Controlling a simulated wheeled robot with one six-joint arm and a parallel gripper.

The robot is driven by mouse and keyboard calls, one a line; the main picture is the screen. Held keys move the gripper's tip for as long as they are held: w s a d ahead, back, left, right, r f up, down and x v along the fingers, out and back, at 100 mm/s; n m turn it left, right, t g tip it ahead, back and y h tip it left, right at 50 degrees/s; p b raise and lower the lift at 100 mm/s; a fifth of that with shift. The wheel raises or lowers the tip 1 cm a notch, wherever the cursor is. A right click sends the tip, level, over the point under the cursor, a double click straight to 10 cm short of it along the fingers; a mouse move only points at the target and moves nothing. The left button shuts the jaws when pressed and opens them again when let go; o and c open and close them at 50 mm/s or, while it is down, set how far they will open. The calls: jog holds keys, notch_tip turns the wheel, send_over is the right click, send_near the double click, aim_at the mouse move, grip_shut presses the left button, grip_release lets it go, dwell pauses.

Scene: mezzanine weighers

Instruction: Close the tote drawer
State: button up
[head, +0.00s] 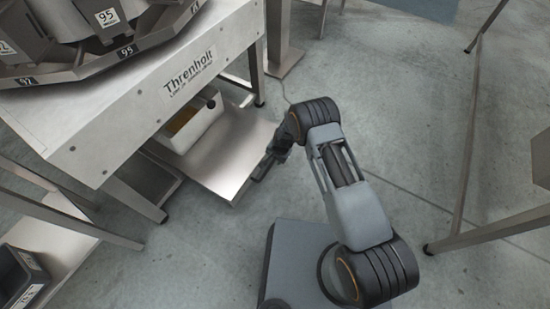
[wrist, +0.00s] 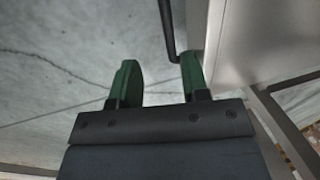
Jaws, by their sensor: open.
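The tote drawer (head: 236,160), a flat grey metal tray, is pulled out from under the table marked Threnholt. A white tote (head: 196,128) with brown contents sits at its inner end, partly under the table. My gripper (head: 268,167) is at the drawer's outer edge. In the wrist view, the green fingers of my gripper (wrist: 160,62) are apart with nothing held. A dark bar handle (wrist: 167,32) runs ahead of the gap, close to the right finger. The drawer's grey metal (wrist: 262,40) fills the upper right. I cannot tell whether the finger touches the handle.
The table (head: 130,100) carries a weigher with numbered dark hoppers. Its legs (head: 136,197) stand on the floor left of the drawer. A dark bin (head: 20,275) is at lower left. Another metal frame (head: 490,235) stands at right.

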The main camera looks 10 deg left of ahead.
notch_tip(320, 180, up, 7)
jog(key=d+p, duration=0.1)
jog(key=p, duration=0.3)
jog(key=shift+s+d+f, duration=0.15)
jog(key=shift+s, duration=0.15)
jog(key=shift+c, duration=0.2)
dwell(0.4)
